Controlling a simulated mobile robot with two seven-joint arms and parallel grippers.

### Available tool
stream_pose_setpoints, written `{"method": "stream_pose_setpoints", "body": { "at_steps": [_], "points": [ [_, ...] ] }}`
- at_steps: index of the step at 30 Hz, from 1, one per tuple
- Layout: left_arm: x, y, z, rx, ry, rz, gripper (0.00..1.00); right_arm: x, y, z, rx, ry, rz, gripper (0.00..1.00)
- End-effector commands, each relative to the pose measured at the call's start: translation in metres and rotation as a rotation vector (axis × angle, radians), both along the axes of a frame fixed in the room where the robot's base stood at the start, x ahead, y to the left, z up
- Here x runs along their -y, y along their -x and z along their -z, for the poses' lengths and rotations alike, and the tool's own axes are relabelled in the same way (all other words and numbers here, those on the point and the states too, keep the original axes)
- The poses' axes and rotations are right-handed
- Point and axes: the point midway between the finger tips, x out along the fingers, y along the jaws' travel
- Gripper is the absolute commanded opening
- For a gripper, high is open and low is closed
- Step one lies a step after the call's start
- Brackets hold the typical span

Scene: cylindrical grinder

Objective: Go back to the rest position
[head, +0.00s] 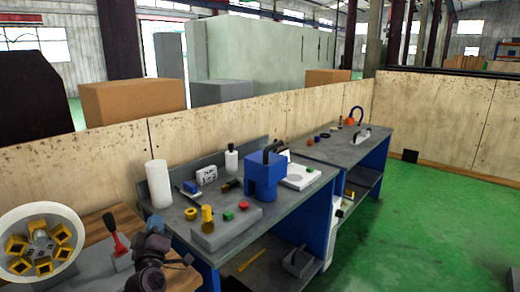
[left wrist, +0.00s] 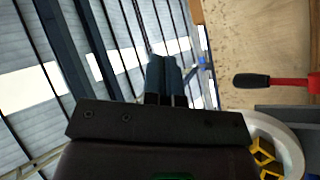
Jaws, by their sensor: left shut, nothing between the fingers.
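My left gripper (head: 188,261) is in the lower left of the head view, in front of the wooden-topped bench and left of the blue workbench. It is small and dark there. In the left wrist view its two fingers (left wrist: 164,78) lie together, shut and empty, pointing up toward the roof and windows. A lever with a red shaft and black handle (head: 110,222) stands close to the left of my left arm. It also shows at the right in the left wrist view (left wrist: 275,81). My right gripper is in neither view.
A white wheel with yellow blocks (head: 77,262) stands at the far left. The workbench (head: 290,215) carries a grey control box (head: 225,230), a white roll (head: 158,185) and a blue container (head: 262,178). Wooden panels (head: 220,128) stand behind. Green floor (head: 420,230) is open at right.

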Motion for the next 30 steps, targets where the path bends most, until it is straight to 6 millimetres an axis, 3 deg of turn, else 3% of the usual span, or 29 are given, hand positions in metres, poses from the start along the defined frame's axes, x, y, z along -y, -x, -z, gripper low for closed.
{"method": "stream_pose_setpoints", "body": {
  "at_steps": [6, 15, 24, 30],
  "points": [
    [0.016, 0.063, 0.068, -0.281, -0.39, 0.077, 0.0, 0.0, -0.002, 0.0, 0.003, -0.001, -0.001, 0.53],
    [0.016, 0.175, 0.16, -0.607, -0.718, 0.135, 0.0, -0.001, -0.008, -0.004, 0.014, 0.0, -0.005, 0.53],
    [0.013, 0.293, 0.227, -0.812, -0.813, 0.205, 0.0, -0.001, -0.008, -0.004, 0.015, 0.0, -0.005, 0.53],
    [0.005, 0.339, 0.255, -0.904, -0.807, 0.229, 0.0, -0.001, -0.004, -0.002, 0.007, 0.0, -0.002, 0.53]
  ]
}}
